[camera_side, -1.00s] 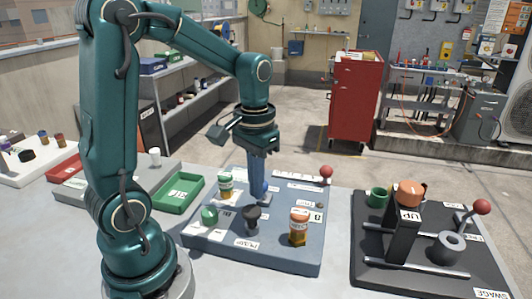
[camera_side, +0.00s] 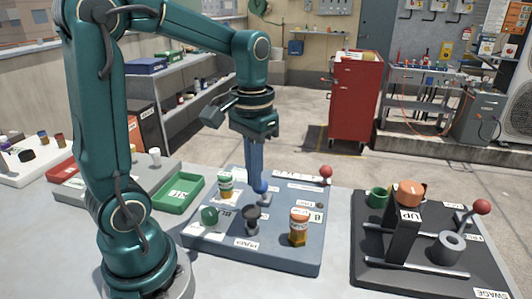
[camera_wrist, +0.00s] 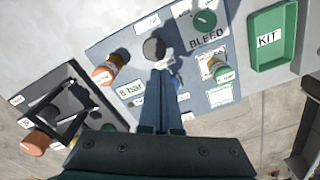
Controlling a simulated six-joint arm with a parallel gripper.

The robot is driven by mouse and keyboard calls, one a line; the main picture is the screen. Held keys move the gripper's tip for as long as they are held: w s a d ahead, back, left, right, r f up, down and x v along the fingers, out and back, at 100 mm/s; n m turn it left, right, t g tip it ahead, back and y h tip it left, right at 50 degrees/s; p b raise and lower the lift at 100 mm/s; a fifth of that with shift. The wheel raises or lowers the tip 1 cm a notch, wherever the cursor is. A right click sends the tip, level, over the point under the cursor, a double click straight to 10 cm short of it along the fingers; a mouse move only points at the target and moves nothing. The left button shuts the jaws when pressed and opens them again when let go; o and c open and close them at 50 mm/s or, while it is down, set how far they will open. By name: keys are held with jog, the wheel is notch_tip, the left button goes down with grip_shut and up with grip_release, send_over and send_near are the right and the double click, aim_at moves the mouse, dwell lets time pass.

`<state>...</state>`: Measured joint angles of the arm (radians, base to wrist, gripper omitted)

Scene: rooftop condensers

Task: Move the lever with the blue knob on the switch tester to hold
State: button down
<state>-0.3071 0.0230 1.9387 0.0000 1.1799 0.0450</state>
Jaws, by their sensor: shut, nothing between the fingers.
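The switch tester is a blue-grey panel (camera_side: 285,258) with several labelled controls. The blue knob (camera_side: 262,187) is on a short lever near the panel's middle; in the wrist view it shows as a small blue patch (camera_wrist: 175,82), mostly hidden behind my fingers. My gripper (camera_side: 257,185) is shut and empty, pointing down right beside the blue knob. I cannot tell whether it touches it. In the wrist view my gripper (camera_wrist: 160,72) reaches over the panel. The hold label cannot be made out.
A green tray (camera_side: 178,207) lies left, a black swage fixture (camera_side: 370,270) right.

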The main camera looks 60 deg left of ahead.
jog(key=shift+r, duration=1.9)
jog(key=s+d+f+m+t, duration=0.1)
jog(key=s+d+m+t, duration=0.2)
jog(key=s+d+t, duration=0.2)
jog(key=shift+s+d+f+t, duration=0.3)
jog(key=shift+s+d, duration=0.2)
jog(key=shift+d, duration=0.4)
